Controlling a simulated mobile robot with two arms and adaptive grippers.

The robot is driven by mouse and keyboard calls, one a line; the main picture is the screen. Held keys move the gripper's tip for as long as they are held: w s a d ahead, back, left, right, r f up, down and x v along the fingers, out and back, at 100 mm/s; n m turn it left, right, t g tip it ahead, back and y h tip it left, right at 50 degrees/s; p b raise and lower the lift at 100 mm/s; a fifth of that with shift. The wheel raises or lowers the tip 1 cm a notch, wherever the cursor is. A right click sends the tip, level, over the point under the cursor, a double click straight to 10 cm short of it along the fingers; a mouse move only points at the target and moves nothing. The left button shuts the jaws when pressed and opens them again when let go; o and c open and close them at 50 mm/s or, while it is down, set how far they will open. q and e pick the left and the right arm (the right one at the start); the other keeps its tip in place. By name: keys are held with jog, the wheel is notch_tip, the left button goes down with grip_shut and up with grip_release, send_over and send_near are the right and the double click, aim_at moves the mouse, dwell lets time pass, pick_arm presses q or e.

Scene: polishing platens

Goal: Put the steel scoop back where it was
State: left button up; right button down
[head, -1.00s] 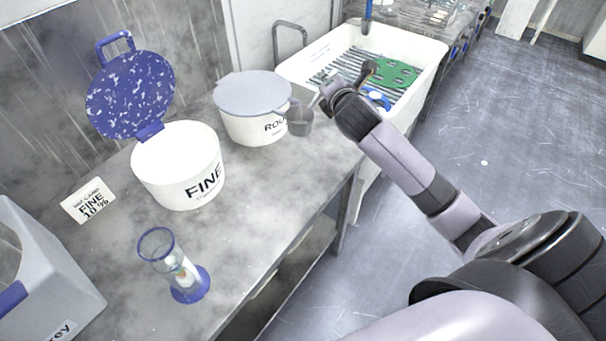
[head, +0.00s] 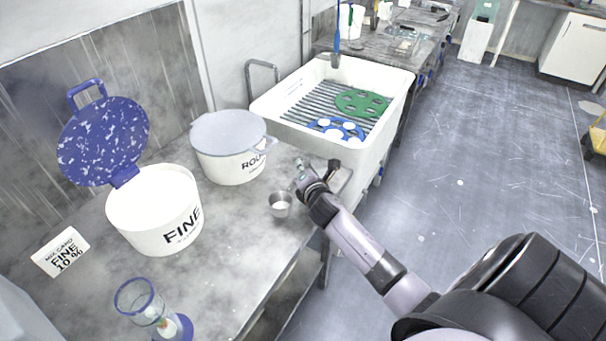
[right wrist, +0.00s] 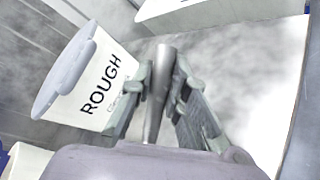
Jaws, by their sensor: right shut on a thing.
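The steel scoop (head: 281,204) is a small grey cup with a handle, over the bench near its front edge, in front of the ROUGH tub (head: 232,150). My right gripper (head: 301,172) is shut on its handle. In the right wrist view the scoop's handle (right wrist: 156,100) stands between the two fingers (right wrist: 158,92), and the ROUGH tub is to the left. I cannot tell whether the cup touches the bench. My left gripper is in neither view.
The open FINE tub (head: 152,215) has its blue speckled lid (head: 104,140) raised. A card (head: 60,252) and a glass cylinder (head: 143,301) stand at the front left. A white sink (head: 372,140) with green and blue platens is behind my gripper. Bare bench (head: 226,232) lies left of the scoop.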

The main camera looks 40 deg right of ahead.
notch_tip(320, 180, down, 2)
jog(key=shift+w+f, duration=0.1)
jog(key=shift+f, duration=0.1)
jog(key=c, duration=1.6)
grip_release()
jog(key=shift+o, duration=0.2)
jog(key=v, duration=1.2)
jog(key=shift+b, duration=0.45)
